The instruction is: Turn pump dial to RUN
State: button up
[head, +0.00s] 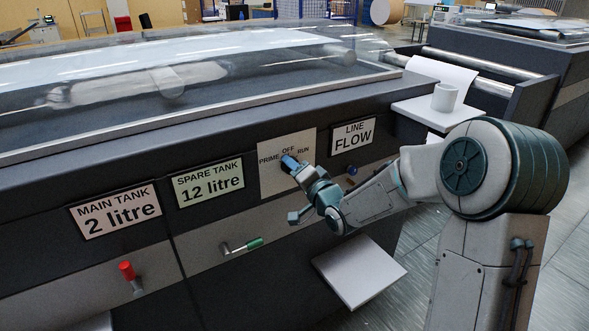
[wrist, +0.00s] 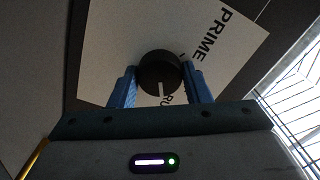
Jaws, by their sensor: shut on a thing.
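The pump dial is a round black knob (wrist: 160,68) on a white label plate (wrist: 110,55) in the wrist view. My gripper (wrist: 160,80) is shut on the knob, with one blue finger on each side. A white pointer line on the knob points down in that view, close to the partly hidden letters "RU". "PRIME" reads at the upper right of the plate. In the head view the plate (head: 272,182) shows PRIME, OFF and RUN, and my gripper (head: 290,163) covers the knob there.
Other labels are MAIN TANK 2 litre (head: 115,211), SPARE TANK 12 litre (head: 208,182) and LINE FLOW (head: 353,135). A red-handled valve (head: 128,272) and a green-handled valve (head: 250,245) stick out below. A white shelf (head: 358,272) juts out under my arm. A white cup (head: 444,98) stands at the right.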

jog(key=o, duration=1)
jog(key=v, duration=1.4)
jog(key=shift+b, duration=0.4)
jog(key=shift+w, duration=0.1)
